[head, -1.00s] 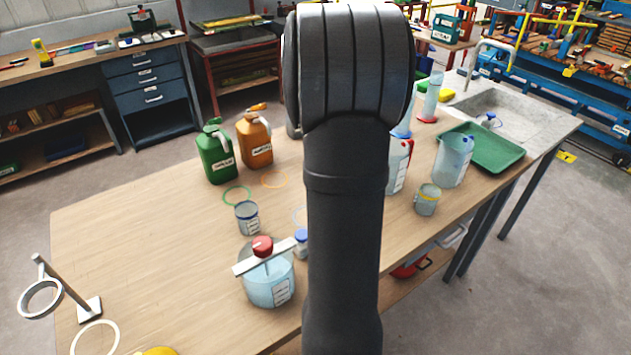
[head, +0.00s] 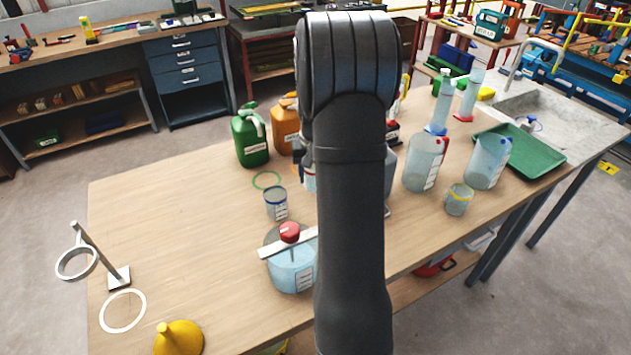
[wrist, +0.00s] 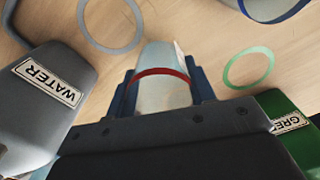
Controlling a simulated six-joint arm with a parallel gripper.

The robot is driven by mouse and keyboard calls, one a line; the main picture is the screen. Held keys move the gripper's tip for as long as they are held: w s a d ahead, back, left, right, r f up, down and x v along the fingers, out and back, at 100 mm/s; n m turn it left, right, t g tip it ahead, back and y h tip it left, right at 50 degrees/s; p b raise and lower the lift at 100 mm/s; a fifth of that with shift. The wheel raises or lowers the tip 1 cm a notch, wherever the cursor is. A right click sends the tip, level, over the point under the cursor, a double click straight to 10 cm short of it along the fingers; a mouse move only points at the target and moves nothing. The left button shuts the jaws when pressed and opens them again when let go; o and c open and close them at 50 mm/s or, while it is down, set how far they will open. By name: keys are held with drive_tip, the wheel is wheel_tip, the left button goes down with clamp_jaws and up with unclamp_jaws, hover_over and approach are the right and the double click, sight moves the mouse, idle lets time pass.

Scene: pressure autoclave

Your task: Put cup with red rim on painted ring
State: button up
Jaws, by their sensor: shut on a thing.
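The cup with the red rim (wrist: 160,92) is between the two blue fingers of my gripper (wrist: 160,95) in the wrist view, and the gripper is shut on it. In the head view my arm hides most of the gripper; a sliver of the cup (head: 309,180) shows at the arm's left edge. A green painted ring (wrist: 248,67) lies bare to the right of the cup in the wrist view, and left of the arm in the head view (head: 267,180). A grey-blue ring (wrist: 110,45) is at upper left in the wrist view. A white ring (head: 122,333) lies at the front left.
A grey WATER can (wrist: 45,95) and the green can (wrist: 290,108) flank the gripper. A blue-rimmed cup (head: 276,205) and a lidded jar (head: 290,272) stand left of my arm. A yellow funnel (head: 178,338) is at the front. The left tabletop is largely clear.

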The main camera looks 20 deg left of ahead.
drive_tip(key=shift+f, duration=1.55)
drive_tip(key=shift+f, duration=0.2)
drive_tip(key=o, duration=0.9)
drive_tip(key=shift+o, duration=0.2)
drive_tip(key=shift+r, duration=0.1)
wheel_tip(320, 180, up, 11)
drive_tip(key=shift+o, duration=0.6)
drive_tip(key=shift+r, duration=0.6)
